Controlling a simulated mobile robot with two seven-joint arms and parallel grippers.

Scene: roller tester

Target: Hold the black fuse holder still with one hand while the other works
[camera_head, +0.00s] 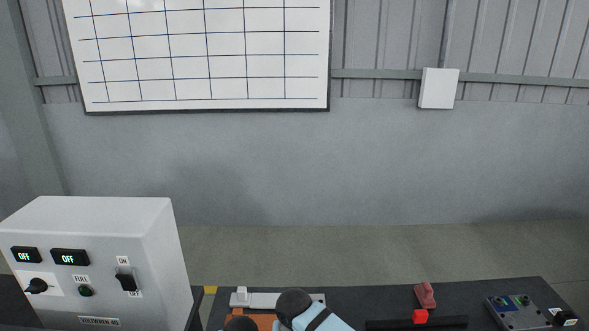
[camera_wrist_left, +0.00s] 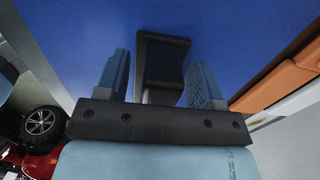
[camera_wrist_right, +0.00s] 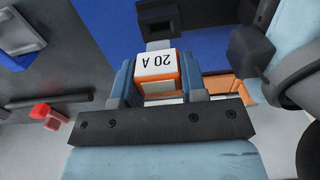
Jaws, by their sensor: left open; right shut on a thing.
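The black fuse holder (camera_wrist_left: 163,66) stands over a blue surface between the two fingers of my left gripper (camera_wrist_left: 160,78) in the left wrist view. These fingers are open, with a gap on each side of the holder. In the right wrist view my right gripper (camera_wrist_right: 160,85) is shut on an orange fuse with a white top marked 20 A (camera_wrist_right: 156,66). The fuse holder (camera_wrist_right: 157,18) shows just beyond the fuse; I cannot tell whether they touch. In the head view the holder and both grippers are out of sight, below the frame.
A grey voltage box (camera_head: 95,260) with switches and OFF displays stands at the left. On the dark bench are a red piece (camera_head: 425,295), a black bar with a red block (camera_head: 420,316) and a grey device (camera_head: 525,312) at the right. An orange piece (camera_wrist_left: 280,85) lies beside my left gripper.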

